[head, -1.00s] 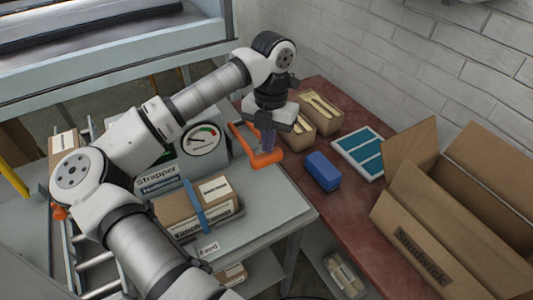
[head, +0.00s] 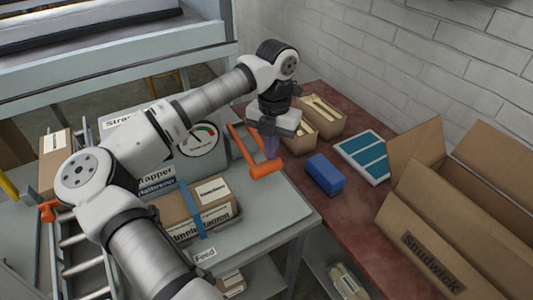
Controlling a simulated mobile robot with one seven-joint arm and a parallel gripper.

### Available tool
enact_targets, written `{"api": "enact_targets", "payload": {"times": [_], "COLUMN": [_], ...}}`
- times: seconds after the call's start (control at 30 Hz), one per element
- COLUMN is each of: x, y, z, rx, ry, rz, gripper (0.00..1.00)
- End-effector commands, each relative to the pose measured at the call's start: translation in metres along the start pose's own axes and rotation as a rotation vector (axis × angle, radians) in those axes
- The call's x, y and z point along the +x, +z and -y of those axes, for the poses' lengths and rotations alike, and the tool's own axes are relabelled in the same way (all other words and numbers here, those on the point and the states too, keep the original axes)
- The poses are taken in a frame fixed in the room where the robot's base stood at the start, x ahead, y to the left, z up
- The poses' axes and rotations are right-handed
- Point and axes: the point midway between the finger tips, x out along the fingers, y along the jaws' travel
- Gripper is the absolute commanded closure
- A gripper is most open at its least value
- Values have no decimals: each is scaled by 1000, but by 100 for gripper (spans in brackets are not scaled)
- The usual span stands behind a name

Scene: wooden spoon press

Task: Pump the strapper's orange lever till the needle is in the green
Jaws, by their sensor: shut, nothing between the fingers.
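The strapper (head: 157,180) is a grey-green machine at centre left, partly hidden behind my arm. Its orange lever (head: 240,144) slants down toward the front right and ends in a crosswise handle (head: 266,168). My gripper (head: 271,152) is shut and empty, pointing down at the handle. Its tips overlap the handle's far side in the picture; I cannot tell whether they touch. The round gauge (head: 201,143) has a white face with red and green arcs.
A blue block (head: 325,175), a teal-panelled tray (head: 366,156) and small boxes with wooden spoons (head: 319,116) stand on the red-brown bench (head: 335,215). A large open carton (head: 440,235) fills the right.

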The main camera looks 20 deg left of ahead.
Motion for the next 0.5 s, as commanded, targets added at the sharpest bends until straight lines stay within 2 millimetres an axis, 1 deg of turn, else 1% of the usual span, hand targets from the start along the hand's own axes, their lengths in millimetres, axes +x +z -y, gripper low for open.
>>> {"api": "enact_targets", "payload": {"times": [0.03, 0.13, 0.4, 0.5], "x": [-3, -5, -5, -10], "y": [6, 11, 11, 11], "z": [0, 0, 0, 0], "rx": [0, 0, 0, 0], "ry": [0, -1, -1, 0], "rz": [0, 0, -1, 0], "gripper": [100, 100, 100, 100]}}
